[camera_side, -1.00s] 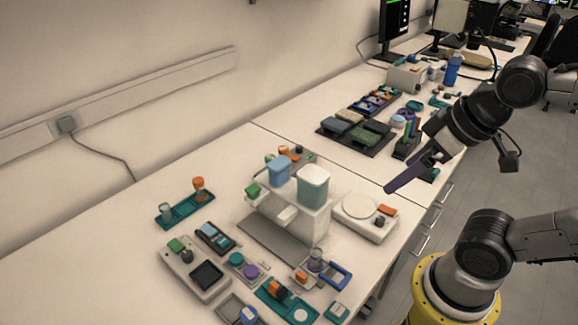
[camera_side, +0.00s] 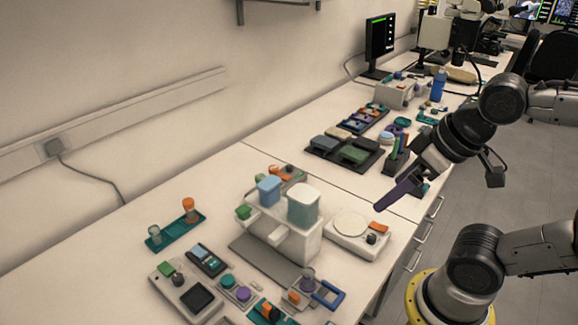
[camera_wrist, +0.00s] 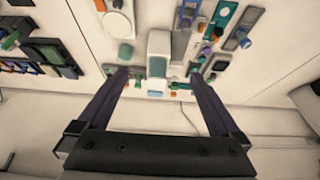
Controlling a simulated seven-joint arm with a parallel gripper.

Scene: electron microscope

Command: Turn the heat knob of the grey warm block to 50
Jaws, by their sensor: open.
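A grey block-shaped device (camera_side: 186,292) lies at the lower left of the side view. It has a green part, a small dark knob (camera_side: 178,279) and a dark square on top. It looks like the warm block, but I cannot read its markings or the knob's setting. I cannot pick it out surely in the wrist view. My gripper (camera_side: 382,205) hangs above the bench's front edge at the right, well away from this device. In the wrist view my gripper (camera_wrist: 160,72) has its two dark fingers wide apart with nothing held between them.
A white stand with blue and green-grey containers (camera_side: 302,204) rises mid-bench between my gripper and the grey device. A white device with a round plate (camera_side: 350,223) is near my gripper. A teal tray (camera_side: 176,232) and several small items surround the grey device.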

